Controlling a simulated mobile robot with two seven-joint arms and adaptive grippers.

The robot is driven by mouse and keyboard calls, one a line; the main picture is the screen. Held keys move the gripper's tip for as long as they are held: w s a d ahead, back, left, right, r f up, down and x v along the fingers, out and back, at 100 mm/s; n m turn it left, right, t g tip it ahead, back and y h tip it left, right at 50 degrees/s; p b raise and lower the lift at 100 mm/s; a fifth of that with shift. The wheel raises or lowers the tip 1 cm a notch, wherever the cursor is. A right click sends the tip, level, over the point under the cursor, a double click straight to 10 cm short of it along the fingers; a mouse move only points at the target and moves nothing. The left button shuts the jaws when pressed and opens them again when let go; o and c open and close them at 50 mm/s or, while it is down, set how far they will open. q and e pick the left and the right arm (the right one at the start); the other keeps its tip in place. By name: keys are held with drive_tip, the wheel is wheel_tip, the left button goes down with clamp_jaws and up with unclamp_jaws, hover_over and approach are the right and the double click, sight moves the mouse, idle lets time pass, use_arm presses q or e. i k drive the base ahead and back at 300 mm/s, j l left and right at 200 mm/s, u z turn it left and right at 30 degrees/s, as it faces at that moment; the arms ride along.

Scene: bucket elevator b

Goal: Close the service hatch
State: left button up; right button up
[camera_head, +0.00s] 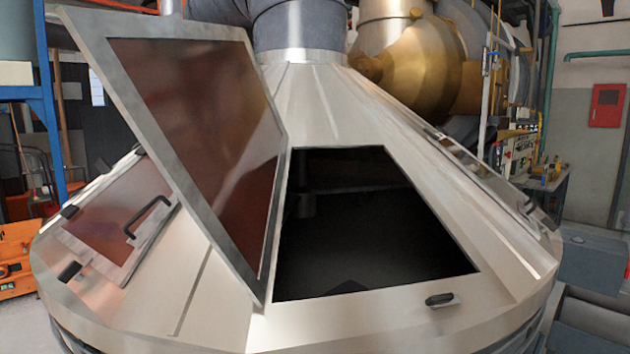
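The service hatch (215,130) is a metal-framed panel with a reddish-brown see-through pane. It stands open, swung up on the left side of a dark opening (370,235) in the conical metal housing (220,300). Its lower edge meets the housing along the left side of the opening. A small dark latch (441,299) sits on the housing below the opening's lower right. Neither of my grippers is in view.
A shut hatch (120,215) with a black handle (148,217) is on the left of the housing, and another shut hatch (480,175) is on the right. A blue rack post (48,100) stands at far left. A thick grey duct (300,25) rises from the top.

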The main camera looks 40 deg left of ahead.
sight(203, 85)
drive_tip(key=k+j, duration=0.1)
drive_tip(key=j, duration=0.25)
drive_tip(key=j+u, duration=0.1)
drive_tip(key=j, duration=0.25)
drive_tip(key=k+j, duration=0.15)
drive_tip(key=j, duration=0.2)
drive_tip(key=i+j+u, duration=0.1)
drive_tip(key=j, duration=1.65)
